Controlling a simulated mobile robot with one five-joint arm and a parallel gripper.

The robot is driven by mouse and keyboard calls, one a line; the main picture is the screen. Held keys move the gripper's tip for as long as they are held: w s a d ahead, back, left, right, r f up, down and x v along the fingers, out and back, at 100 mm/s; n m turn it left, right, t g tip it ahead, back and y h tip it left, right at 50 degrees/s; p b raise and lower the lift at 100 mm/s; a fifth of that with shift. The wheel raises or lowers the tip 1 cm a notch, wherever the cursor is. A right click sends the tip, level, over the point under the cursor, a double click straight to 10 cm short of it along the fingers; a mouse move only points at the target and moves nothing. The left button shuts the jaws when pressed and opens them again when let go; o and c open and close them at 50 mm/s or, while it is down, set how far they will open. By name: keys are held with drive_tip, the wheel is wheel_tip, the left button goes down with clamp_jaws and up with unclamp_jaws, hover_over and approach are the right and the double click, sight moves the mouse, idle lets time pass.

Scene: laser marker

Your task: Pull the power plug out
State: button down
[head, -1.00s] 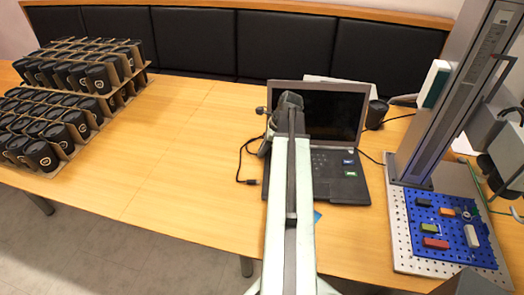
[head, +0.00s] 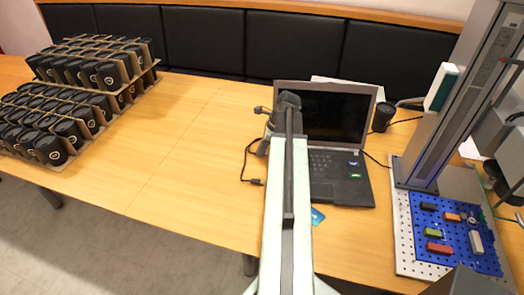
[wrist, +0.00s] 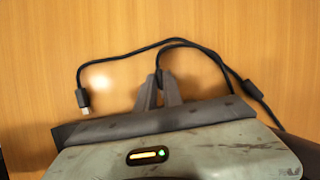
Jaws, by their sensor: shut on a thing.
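My gripper (wrist: 162,88) points away from the camera at the bottom middle of the wrist view, its two grey fingers close together. They are shut on the end of a thin black cable, the power plug (wrist: 159,70), which is mostly hidden between them. The cable loops up and right from there. In the head view my gripper (head: 288,102) is at the left edge of the open laptop (head: 350,191), and my arm covers part of the laptop. The plug and its socket cannot be made out there.
A second cable end with a USB-like plug (wrist: 83,97) lies loose on the wooden table (head: 175,150). Crates of black cups (head: 75,150) stand left. The table between is clear.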

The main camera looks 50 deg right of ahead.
drive_tip(key=c, duration=1.5)
unclamp_jaws()
drive_tip(key=shift+w+a, duration=0.15)
drive_tip(key=shift+o, duration=0.2)
drive_tip(key=shift+d+r, duration=0.15)
drive_tip(key=shift+d, duration=0.05)
drive_tip(key=p+v, duration=0.7)
drive_tip(key=shift+s+r, duration=0.25)
drive_tip(key=shift+s, duration=0.05)
drive_tip(key=shift+d, duration=0.1)
